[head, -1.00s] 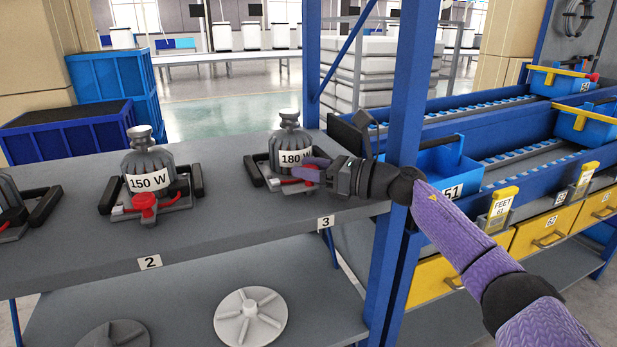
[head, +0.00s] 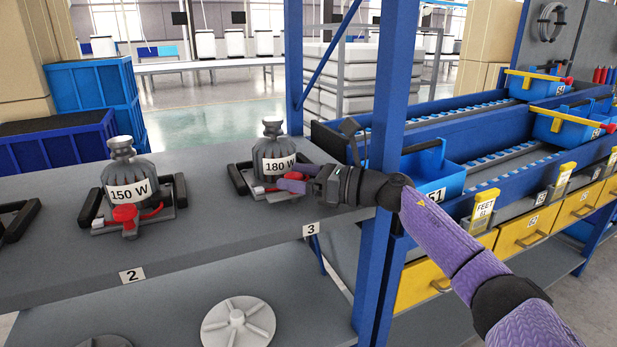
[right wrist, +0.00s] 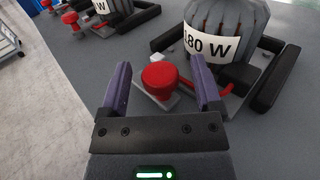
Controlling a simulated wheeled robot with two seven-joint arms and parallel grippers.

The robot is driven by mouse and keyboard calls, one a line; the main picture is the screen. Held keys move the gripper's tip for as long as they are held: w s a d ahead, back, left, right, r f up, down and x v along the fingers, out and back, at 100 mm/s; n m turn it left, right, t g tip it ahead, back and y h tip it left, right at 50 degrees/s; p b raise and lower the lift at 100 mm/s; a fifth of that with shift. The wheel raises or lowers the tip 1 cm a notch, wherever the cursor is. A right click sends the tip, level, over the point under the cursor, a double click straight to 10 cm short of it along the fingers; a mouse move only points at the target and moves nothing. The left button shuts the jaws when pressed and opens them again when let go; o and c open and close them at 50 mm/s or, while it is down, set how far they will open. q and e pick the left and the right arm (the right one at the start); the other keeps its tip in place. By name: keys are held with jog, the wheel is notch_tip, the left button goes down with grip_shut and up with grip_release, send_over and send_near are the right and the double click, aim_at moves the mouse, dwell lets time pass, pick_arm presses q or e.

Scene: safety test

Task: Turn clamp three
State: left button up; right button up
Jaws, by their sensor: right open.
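Clamp three is a red-knobbed clamp (right wrist: 160,80) on a grey base, in front of the dark 180 W unit (head: 273,155) on the shelf (head: 190,225) above the label 3 (head: 311,229). My right gripper (head: 285,184) comes in from the right at the clamp and largely hides its knob in the head view. In the right wrist view its two purple fingers (right wrist: 163,88) are apart, with the red knob between and just ahead of them. Gaps show on both sides of the knob. My left gripper is not in view.
The 150 W unit (head: 129,180) with its own red clamp (head: 124,214) stands to the left. A blue post (head: 396,100) rises close behind my right forearm. A blue bin (head: 434,172) stands right of it. A white round part (head: 238,322) lies on the lower shelf.

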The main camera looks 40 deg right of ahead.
jog(key=p+v, duration=0.1)
jog(key=v, duration=0.5)
jog(key=shift+s+d, duration=0.15)
jog(key=shift+s, duration=0.1)
